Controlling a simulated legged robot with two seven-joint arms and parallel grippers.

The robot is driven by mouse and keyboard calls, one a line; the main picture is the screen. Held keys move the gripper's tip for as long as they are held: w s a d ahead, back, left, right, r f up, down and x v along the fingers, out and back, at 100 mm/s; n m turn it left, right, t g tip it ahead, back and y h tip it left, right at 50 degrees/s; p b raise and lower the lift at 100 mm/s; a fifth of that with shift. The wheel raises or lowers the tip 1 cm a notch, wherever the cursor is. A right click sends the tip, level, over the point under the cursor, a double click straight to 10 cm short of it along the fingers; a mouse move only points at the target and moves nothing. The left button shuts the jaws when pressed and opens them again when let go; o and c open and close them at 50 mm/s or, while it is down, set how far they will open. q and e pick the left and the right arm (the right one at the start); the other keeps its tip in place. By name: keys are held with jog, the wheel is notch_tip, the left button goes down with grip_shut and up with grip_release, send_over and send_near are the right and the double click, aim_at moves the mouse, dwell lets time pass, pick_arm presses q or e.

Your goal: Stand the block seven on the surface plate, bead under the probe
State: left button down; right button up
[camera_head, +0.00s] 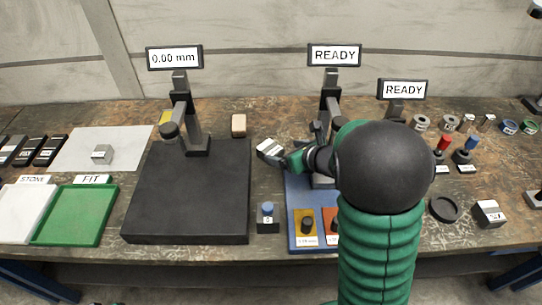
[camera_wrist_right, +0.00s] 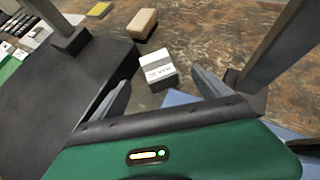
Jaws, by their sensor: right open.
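The block seven (camera_wrist_right: 158,70), a small white and grey block with a printed label, sits on the table just right of the surface plate. It also shows in the head view (camera_head: 269,149). The black surface plate (camera_head: 192,205) carries a stand with a probe (camera_head: 169,131) and a display (camera_head: 174,57) reading 0.00 mm. I cannot make out a bead on the block. My right gripper (camera_wrist_right: 161,88) is open and empty, its fingers either side of and short of the block. In the head view my right arm hides much of the gripper.
A tan block (camera_head: 239,125) lies behind the block seven. A blue base (camera_head: 297,205) with a stand is to the right, and a small dark holder with a blue knob (camera_head: 267,212) is in front. A green tray (camera_head: 75,216) and a white tray (camera_head: 22,215) lie left. The plate's front is clear.

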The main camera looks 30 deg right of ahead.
aim_at(271, 149)
jog(key=shift+a+x, duration=0.2)
jog(key=shift+x, duration=0.8)
jog(key=x, duration=0.5)
jog(key=shift+w+b, duration=0.3)
jog(key=shift+b, duration=0.1)
jog(key=shift+s, duration=0.15)
jog(key=c, duration=0.4)
grip_shut()
jog(key=shift+r, duration=0.15)
